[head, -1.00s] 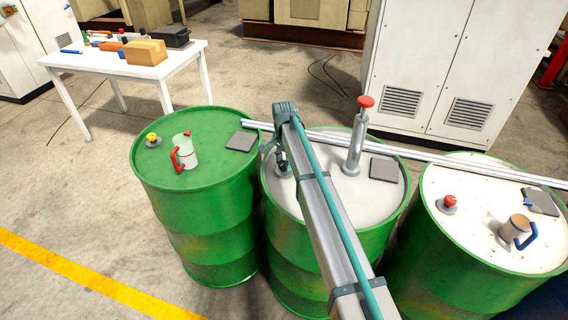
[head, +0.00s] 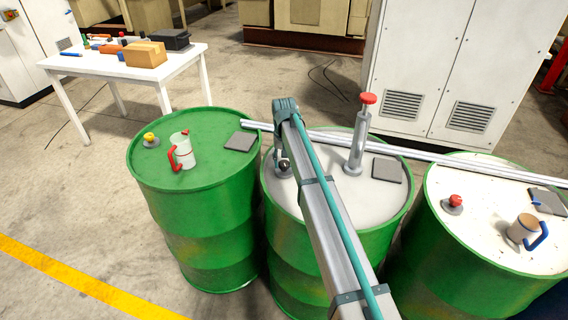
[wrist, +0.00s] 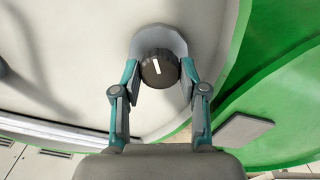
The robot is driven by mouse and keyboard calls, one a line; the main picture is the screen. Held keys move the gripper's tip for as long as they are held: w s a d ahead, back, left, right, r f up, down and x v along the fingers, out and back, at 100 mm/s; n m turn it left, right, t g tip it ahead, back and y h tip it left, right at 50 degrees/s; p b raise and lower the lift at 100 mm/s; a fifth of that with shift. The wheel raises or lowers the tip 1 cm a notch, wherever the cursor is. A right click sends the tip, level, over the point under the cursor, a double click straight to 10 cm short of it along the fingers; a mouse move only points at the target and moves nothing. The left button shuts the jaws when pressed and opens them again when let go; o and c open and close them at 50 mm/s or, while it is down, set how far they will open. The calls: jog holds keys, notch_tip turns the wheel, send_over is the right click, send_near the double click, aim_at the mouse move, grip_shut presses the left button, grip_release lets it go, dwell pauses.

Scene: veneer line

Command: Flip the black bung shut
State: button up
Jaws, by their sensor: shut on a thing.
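The black bung (wrist: 158,72) is a round dark cap with a short white line on top, seated in a grey collar on the middle drum's pale lid. My gripper (wrist: 160,66) has one teal fingertip on each side of the bung and is shut on it. In the head view the bung (head: 284,166) shows as a small dark spot on the lid, left of my arm. My arm hides part of the lid and most of the gripper there.
A grey pump with a red knob (head: 368,99) stands upright on the middle drum (head: 330,200), beside a dark flat pad (head: 386,170). The left drum (head: 207,215) carries a red-handled jug (head: 181,150). The right drum (head: 480,240) carries a mug (head: 522,229). A pale rail (head: 430,155) runs behind.

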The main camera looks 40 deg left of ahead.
aim_at(284, 162)
jog(key=n+b, duration=0.1)
jog(key=n, duration=0.4)
jog(key=shift+n, duration=0.3)
jog(key=n+b, duration=0.1)
jog(key=n, duration=0.4)
jog(key=shift+n, duration=0.4)
jog(key=o, duration=1.1)
jog(key=shift+o, duration=0.2)
jog(key=shift+r, duration=0.15)
notch_tip(284, 162, up, 12)
